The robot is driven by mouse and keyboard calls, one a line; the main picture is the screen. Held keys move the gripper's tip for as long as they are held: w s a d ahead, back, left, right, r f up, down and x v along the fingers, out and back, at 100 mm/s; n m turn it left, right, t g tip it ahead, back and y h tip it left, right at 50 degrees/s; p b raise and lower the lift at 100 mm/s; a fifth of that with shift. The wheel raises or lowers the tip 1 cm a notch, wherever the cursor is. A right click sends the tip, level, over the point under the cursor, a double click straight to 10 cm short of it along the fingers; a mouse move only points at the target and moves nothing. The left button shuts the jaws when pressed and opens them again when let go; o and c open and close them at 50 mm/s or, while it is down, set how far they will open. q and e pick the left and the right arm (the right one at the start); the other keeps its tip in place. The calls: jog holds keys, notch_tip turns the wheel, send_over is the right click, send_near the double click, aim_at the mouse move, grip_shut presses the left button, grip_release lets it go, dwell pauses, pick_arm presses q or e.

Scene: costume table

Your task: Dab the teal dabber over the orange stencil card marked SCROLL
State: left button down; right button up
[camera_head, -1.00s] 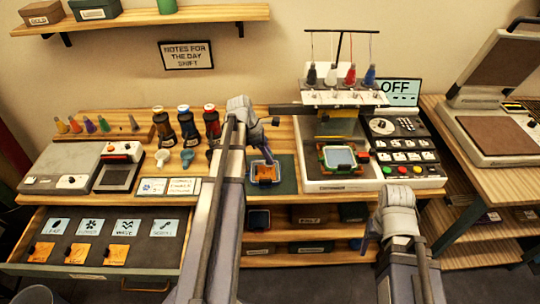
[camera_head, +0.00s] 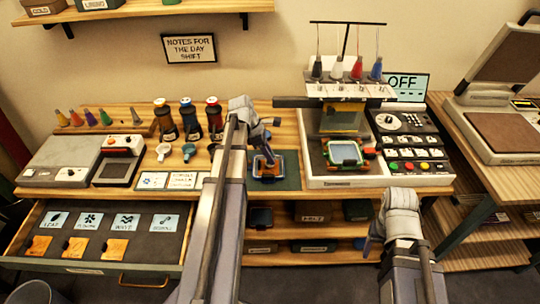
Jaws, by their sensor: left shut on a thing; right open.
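The orange stencil card (camera_head: 262,168) lies in a dark blue frame on a dark green mat (camera_head: 291,180) in the middle of the table. Its marking is too small to read. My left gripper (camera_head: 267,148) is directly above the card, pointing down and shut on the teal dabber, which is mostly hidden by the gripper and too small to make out. I cannot tell whether the dabber touches the card. My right gripper (camera_head: 370,243) is open and empty, low in front of the shelves.
An open drawer (camera_head: 150,268) at the left holds several labelled slots and three orange cards. Scoop-like items (camera_head: 188,151) and dark bottles (camera_head: 190,118) stand left of my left gripper. An embroidery machine (camera_head: 343,118) with a hoop (camera_head: 345,153) stands right of the mat.

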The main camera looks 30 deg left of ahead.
pick_arm(q)
jog(key=shift+f+b, duration=0.55)
dwell(1.5)
notch_tip(320, 180, up, 7)
jog(key=p, duration=0.7)
dwell(0.4)
